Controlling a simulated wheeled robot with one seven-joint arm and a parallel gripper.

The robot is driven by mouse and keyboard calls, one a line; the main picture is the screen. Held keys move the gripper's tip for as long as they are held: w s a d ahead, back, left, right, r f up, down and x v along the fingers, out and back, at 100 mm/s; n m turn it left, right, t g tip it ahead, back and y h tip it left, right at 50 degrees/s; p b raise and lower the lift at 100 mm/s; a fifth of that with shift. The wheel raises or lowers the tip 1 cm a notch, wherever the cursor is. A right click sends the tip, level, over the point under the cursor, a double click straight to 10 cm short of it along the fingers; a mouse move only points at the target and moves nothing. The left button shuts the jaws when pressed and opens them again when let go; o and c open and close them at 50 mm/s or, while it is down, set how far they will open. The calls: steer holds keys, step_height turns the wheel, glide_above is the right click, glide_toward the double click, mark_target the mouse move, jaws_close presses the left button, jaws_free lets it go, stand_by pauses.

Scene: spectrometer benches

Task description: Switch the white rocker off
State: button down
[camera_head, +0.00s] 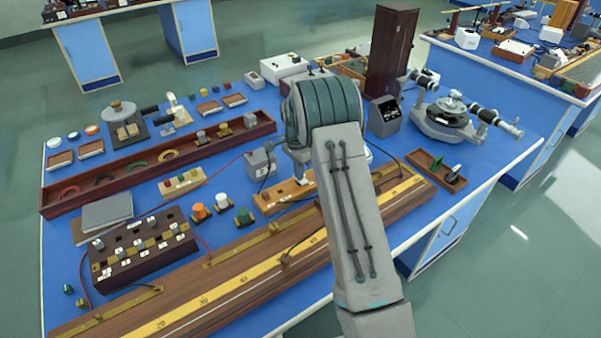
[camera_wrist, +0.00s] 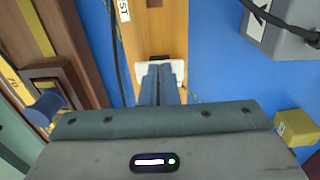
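The white rocker (camera_wrist: 144,71) shows in the wrist view as a white plate on a narrow wooden board (camera_wrist: 147,40). My gripper (camera_wrist: 160,68) points down at it with its two fingers side by side and shut. The fingertips overlap the middle of the white piece in the picture and hide part of it. I cannot tell whether they touch it.
A grey box (camera_head: 259,163) with a black cable stands left of the board in the head view. A long wooden bench with a yellow scale (camera_head: 225,293) lies in front. A dark brown tower (camera_head: 392,52) and a spectrometer (camera_head: 450,118) stand behind and right.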

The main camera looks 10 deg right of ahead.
steer(key=shift+r, duration=0.1)
step_height(320, 180, up, 14)
steer(key=w, duration=0.1)
steer(key=shift+a+p, duration=0.2)
steer(key=shift+p, duration=0.1)
stand_by(0.3)
